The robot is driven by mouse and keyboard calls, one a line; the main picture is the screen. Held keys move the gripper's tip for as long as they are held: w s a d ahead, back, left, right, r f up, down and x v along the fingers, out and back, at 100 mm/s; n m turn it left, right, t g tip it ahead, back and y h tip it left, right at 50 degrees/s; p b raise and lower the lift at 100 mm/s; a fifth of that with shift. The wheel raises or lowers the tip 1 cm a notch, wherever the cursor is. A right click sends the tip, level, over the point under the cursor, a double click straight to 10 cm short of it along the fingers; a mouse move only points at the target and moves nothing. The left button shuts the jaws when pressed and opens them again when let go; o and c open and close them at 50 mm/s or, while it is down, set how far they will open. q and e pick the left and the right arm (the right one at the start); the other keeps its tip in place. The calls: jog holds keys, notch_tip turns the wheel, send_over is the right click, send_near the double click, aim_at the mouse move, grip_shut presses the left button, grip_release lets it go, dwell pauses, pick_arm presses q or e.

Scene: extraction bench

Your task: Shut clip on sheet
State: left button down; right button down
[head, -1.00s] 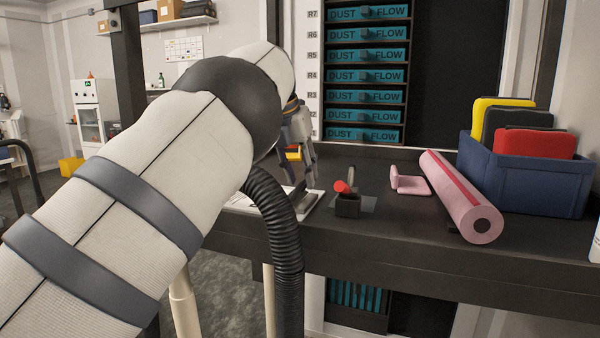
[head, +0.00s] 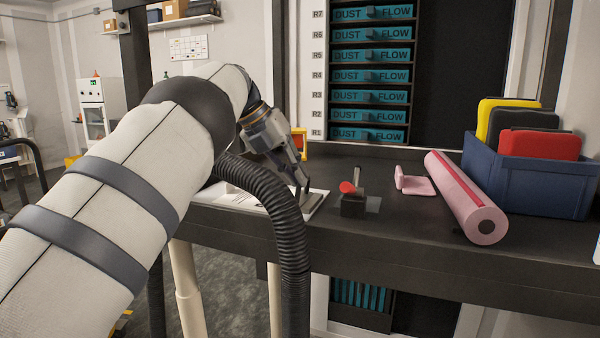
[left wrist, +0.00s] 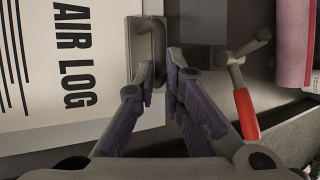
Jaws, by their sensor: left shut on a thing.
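The sheet, printed "AIR LOG" (left wrist: 40,60), lies on a light board at the left of the left wrist view. In the head view the sheet (head: 235,199) is partly hidden behind my arm and its black hose. The grey metal clip (left wrist: 136,38) sits at the board's right edge, with a dark upright bar on it. My left gripper (left wrist: 166,75) has its fingers close together at this bar, shut on part of the clip. In the head view the left gripper (head: 302,193) points down at the board's right end. Whether the clip presses on the sheet I cannot tell. My right gripper is out of view.
A small clamp with a red handle (left wrist: 246,112) stands close to the right of the gripper; its dark block (head: 352,206) shows in the head view. Further right are a pink bracket (head: 414,186), a pink roll (head: 465,195) and a blue bin (head: 535,184).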

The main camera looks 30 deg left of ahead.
pick_arm(q)
jog(key=shift+s+a+f+h, duration=0.1)
jog(key=shift+a+f+h, duration=0.3)
jog(key=shift+h, duration=0.4)
jog(key=shift+a+t, duration=0.1)
jog(key=shift+t, duration=0.2)
jog(key=c, duration=1.7)
grip_release()
jog(key=shift+r, duration=0.1)
jog(key=v, duration=0.7)
jog(key=shift+s+a+r, duration=0.1)
jog(key=shift+a+r, duration=0.05)
jog(key=shift+a, duration=0.05)
